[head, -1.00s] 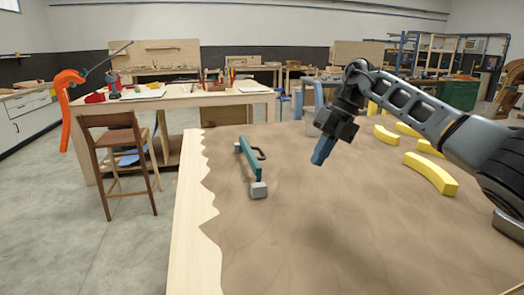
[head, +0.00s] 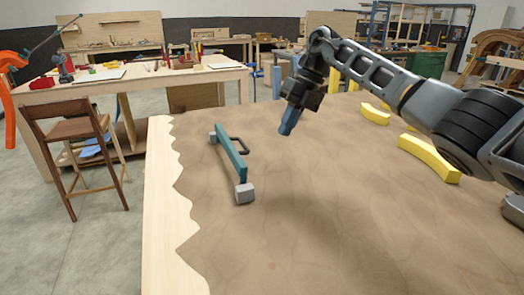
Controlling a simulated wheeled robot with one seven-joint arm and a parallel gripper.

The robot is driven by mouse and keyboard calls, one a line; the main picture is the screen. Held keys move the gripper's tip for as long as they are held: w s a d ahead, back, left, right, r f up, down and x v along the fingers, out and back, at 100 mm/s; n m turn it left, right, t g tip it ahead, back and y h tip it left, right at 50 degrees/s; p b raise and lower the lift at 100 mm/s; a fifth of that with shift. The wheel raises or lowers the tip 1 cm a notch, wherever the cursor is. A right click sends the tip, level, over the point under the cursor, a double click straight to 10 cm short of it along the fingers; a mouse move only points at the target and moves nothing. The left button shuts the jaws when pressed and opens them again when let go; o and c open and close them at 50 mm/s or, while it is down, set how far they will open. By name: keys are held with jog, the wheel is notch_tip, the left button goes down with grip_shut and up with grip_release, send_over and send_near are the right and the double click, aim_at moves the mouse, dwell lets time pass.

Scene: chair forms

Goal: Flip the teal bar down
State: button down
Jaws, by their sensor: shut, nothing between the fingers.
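The teal bar (head: 230,154) stands on edge on the brown-topped table, near its left side. It runs between a grey block (head: 244,193) at its near end and a smaller grey piece (head: 213,136) at its far end. A dark loop handle (head: 240,146) sticks out from its right side. My gripper (head: 287,129) is shut and empty, with its blue fingers pointing down. It hangs above the table to the right of the bar and handle, apart from both.
The brown table top (head: 330,220) is clear around the bar and in front of it. Several yellow curved pieces (head: 428,157) lie at the right, under and behind my arm. A wooden chair (head: 75,150) and a workbench (head: 130,82) stand beyond the table at the left.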

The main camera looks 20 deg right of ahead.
jog(key=p+x, duration=0.1)
jog(key=x, duration=0.9)
jog(key=shift+p, duration=0.3)
jog(key=shift+a+r+p, duration=0.15)
jog(key=shift+a+p, duration=0.05)
jog(key=shift+a, duration=0.4)
jog(key=shift+a+r+p, duration=0.2)
jog(key=shift+a, duration=1.1)
